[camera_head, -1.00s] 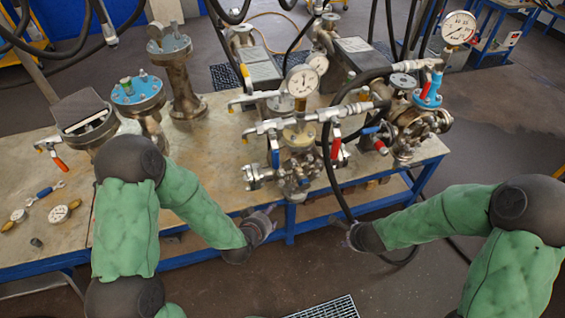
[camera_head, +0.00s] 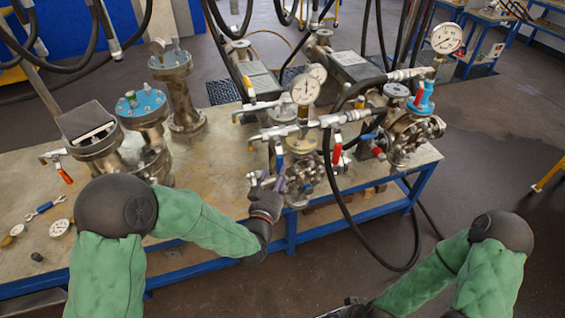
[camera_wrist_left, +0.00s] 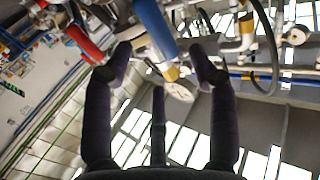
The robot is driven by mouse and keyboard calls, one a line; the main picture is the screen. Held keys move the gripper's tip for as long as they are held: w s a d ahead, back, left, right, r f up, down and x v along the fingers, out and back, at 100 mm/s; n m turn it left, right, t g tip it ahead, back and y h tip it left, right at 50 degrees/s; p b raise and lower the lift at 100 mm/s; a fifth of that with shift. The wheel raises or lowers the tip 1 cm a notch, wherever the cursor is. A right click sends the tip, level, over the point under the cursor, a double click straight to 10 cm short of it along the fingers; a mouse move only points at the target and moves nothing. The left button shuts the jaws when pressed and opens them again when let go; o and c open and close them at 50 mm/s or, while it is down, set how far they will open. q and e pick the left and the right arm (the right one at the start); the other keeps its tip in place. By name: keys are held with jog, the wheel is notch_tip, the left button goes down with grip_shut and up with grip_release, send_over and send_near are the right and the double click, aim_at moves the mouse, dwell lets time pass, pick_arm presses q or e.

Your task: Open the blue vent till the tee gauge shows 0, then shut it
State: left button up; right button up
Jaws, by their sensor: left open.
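The blue vent lever (camera_head: 279,158) hangs down at the left of the middle vessel's pipe cross. The dial gauge (camera_head: 305,88) stands above this pipework; its reading is too small to tell. My left gripper (camera_head: 262,184) is just below and left of the lever. In the left wrist view, the open left gripper (camera_wrist_left: 166,58) has its fingers on either side of a blue lever (camera_wrist_left: 155,26), with gaps visible. A red lever (camera_wrist_left: 84,43) is left of it there. My right gripper (camera_head: 348,308) is low at the bottom edge, its fingers unclear.
A red lever (camera_head: 336,150) hangs right of the vent. A black hose (camera_head: 334,205) loops down in front of the bench (camera_head: 222,170). Another vessel with a gauge (camera_head: 446,38) stands right. A blue-topped vessel (camera_head: 142,104) stands left.

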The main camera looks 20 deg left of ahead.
aim_at(281, 164)
pick_arm(q)
jog(key=w, duration=0.6)
jog(key=shift+w, duration=0.35)
grip_shut()
